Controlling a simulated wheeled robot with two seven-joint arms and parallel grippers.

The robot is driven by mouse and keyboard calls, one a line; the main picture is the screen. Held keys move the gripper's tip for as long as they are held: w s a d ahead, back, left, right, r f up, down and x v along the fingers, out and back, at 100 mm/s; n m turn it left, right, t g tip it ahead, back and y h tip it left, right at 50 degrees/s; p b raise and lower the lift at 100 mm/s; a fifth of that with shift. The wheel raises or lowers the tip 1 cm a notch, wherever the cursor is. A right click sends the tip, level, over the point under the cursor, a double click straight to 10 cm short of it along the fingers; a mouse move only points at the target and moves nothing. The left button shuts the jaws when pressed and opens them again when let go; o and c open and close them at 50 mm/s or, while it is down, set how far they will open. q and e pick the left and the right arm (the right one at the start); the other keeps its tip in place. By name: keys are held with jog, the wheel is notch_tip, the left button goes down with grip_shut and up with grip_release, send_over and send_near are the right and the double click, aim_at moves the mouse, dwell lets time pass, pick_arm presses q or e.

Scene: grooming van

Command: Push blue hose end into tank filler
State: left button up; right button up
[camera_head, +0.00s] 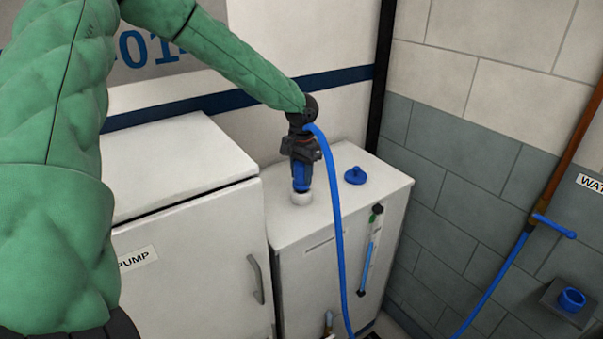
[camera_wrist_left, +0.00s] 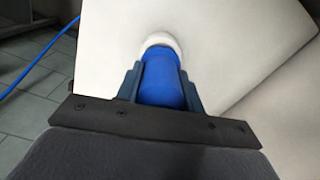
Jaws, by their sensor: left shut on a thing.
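My left gripper (camera_head: 301,174) points down over the white tank (camera_head: 330,205) and is shut on the blue hose end (camera_head: 301,184). In the left wrist view the blue hose end (camera_wrist_left: 163,78) sits between the two fingers of the left gripper (camera_wrist_left: 162,75). The hose end meets the white tank filler (camera_head: 302,197), which also shows as a white ring (camera_wrist_left: 160,40) in the wrist view. The inside of the filler is hidden, so I cannot tell the depth. The blue hose (camera_head: 335,210) hangs from the gripper down the tank's front. My right gripper is not in view.
A blue cap (camera_head: 355,175) lies on the tank top, right of the filler. The white pump cabinet (camera_head: 190,230) stands to the left. A copper pipe with a blue tap (camera_head: 553,226) and a blue cup-like holder (camera_head: 571,300) are on the right wall.

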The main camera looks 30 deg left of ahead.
pick_arm(q)
jog(key=shift+f+b, duration=0.5)
jog(key=shift+f, duration=0.15)
dwell(0.4)
jog(key=o, duration=1.3)
jog(key=shift+r, duration=0.15)
notch_tip(320, 180, up, 6)
jog(key=shift+r+b, duration=0.1)
jog(key=shift+b, duration=1.05)
jog(key=shift+r, duration=0.7)
